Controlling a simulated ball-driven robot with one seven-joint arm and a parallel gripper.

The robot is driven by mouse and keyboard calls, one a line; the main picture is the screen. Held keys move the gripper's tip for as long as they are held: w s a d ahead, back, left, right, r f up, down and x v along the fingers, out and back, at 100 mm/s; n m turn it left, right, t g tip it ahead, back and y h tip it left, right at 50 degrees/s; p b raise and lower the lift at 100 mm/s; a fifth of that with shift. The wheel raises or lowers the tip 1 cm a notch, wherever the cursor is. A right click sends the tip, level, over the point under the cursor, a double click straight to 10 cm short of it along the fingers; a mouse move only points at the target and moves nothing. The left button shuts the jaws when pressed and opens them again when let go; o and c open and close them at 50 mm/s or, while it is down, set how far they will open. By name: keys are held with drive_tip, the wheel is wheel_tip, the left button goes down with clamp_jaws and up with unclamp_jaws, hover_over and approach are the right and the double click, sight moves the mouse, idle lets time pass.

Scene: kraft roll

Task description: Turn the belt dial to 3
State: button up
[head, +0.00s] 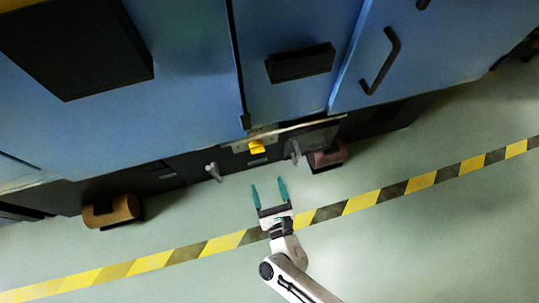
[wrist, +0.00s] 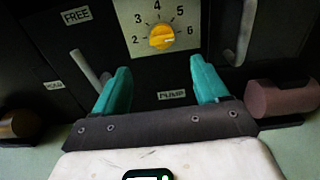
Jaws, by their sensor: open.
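A yellow dial (head: 257,147) sits on the dark lower panel of the blue machine. In the wrist view the yellow dial (wrist: 162,38) is on a pale scale plate (wrist: 138,18) numbered 2 to 6. I cannot tell for sure which number its pointer faces. A label (wrist: 171,95) below it seems to read PUMP; I see no label reading BELT. My gripper (head: 268,184) has green fingers spread open and empty, pointing toward the panel, apart from the dial. In the wrist view my gripper (wrist: 160,66) has its fingers either side below the dial.
Grey levers stick out left (head: 213,172) and right (head: 296,152) of the dial. A FREE label (wrist: 76,15) is at upper left. A yellow-black floor stripe (head: 360,202) crosses under my arm; the floor is clear.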

sight(257, 148)
drive_tip(key=b+x, duration=0.3)
drive_tip(key=x, duration=0.7)
drive_tip(key=shift+w, duration=0.4)
drive_tip(key=shift+d, duration=0.1)
drive_tip(key=c, duration=1.1)
drive_tip(key=shift+o, duration=0.2)
